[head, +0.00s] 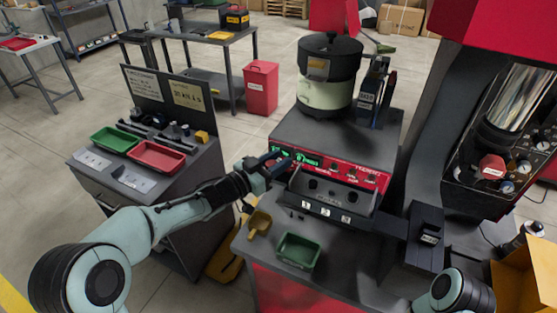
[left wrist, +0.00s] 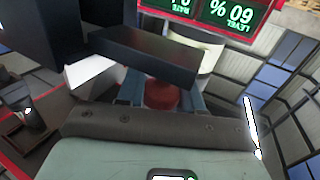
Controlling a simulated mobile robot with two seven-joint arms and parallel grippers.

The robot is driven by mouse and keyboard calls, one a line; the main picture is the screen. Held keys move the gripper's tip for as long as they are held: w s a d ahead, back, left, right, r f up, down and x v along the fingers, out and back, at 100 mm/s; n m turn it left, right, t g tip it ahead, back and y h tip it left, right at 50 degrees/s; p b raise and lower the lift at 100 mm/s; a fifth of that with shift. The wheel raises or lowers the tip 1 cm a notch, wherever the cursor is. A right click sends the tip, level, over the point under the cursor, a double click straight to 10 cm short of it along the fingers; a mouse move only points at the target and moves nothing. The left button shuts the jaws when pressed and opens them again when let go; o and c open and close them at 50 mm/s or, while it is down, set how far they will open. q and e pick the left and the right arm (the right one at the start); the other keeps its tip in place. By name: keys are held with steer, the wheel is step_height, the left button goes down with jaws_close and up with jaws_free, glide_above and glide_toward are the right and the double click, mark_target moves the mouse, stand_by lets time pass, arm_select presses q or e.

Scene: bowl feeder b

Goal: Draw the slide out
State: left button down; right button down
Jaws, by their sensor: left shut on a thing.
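The feeder machine (head: 335,140) has a red front panel with green displays, and a dark tray-like trough (head: 330,192) sticks out below it. My left gripper (head: 268,166) is at the left end of this front, beside the trough. In the left wrist view, its fingers (left wrist: 163,100) are shut around a red knob (left wrist: 162,94). A dark bar (left wrist: 145,55) lies just beyond the fingers. I cannot tell which part is the slide, or whether the knob belongs to it. My right gripper is out of view.
A green bin (head: 298,251) and a yellow scoop (head: 259,223) are on the bench in front of the machine. A dark box (head: 425,238) stands at the right. A side cart with a green tray (head: 115,139) and a red tray (head: 157,155) is at the left.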

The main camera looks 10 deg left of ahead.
arm_select(q)
steer(key=shift+w+a+r, duration=0.1)
steer(key=shift+a+r, duration=0.1)
steer(key=shift+r, duration=0.4)
steer(key=c, duration=0.8)
jaws_free()
steer(key=shift+a+f, duration=0.1)
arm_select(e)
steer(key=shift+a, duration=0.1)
arm_select(q)
steer(key=shift+f, duration=0.2)
steer(key=shift+s+a, duration=0.15)
steer(key=shift+s, duration=0.1)
steer(key=shift+b+v, duration=1.05)
steer(key=shift+v, duration=5.4)
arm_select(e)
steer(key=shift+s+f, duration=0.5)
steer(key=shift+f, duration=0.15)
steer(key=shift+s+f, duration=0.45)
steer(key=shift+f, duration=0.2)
